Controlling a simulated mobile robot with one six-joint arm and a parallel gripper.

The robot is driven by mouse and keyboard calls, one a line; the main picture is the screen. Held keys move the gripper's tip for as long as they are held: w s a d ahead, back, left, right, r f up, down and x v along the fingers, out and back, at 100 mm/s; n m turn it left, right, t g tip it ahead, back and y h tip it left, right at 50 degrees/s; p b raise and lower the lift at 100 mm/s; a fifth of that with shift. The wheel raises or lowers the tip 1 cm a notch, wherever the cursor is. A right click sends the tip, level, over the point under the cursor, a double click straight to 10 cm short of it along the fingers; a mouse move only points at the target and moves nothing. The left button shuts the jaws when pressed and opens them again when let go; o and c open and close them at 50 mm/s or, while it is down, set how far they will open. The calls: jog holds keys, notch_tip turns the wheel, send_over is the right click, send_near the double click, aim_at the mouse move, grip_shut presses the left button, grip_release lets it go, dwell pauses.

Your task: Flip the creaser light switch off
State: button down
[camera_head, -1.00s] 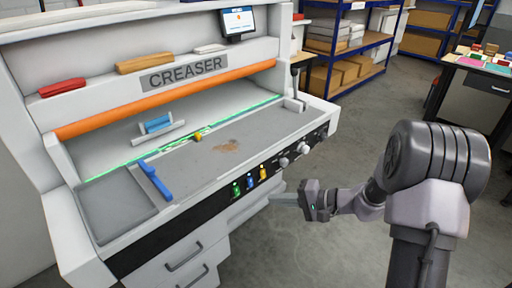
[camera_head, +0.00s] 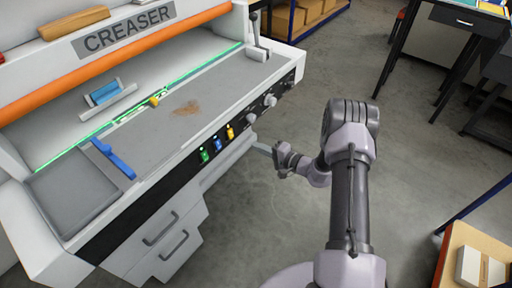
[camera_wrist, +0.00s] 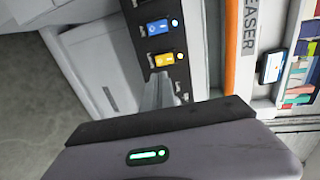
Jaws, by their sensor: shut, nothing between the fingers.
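The creaser (camera_head: 190,90) is a pale machine with a black front panel. The panel carries a green switch (camera_head: 204,155), a blue switch (camera_head: 217,143) and a yellow switch (camera_head: 230,132). Their small labels are unreadable, so I cannot tell which is the light's. In the wrist view, the blue switch (camera_wrist: 157,27) and the yellow switch (camera_wrist: 161,59) each have a lit white dot beside them. A green lit line (camera_head: 70,149) runs along the bed. My gripper (camera_head: 257,147) is shut and empty, right of the yellow switch. In the wrist view its fingertips (camera_wrist: 158,78) appear just below that switch; contact is unclear.
Grey knobs (camera_head: 270,100) stick out farther right along the panel. Drawers (camera_head: 165,238) with handles are below it. Open floor (camera_head: 270,225) lies around my arm. A table (camera_head: 470,235) with boxes stands at the lower right, and shelving is at the back.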

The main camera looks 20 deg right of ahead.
aim_at(231, 137)
jog(key=b+x, duration=0.3)
jog(key=x, duration=0.7)
jog(key=shift+w+a, duration=0.25)
jog(key=shift+s, duration=0.15)
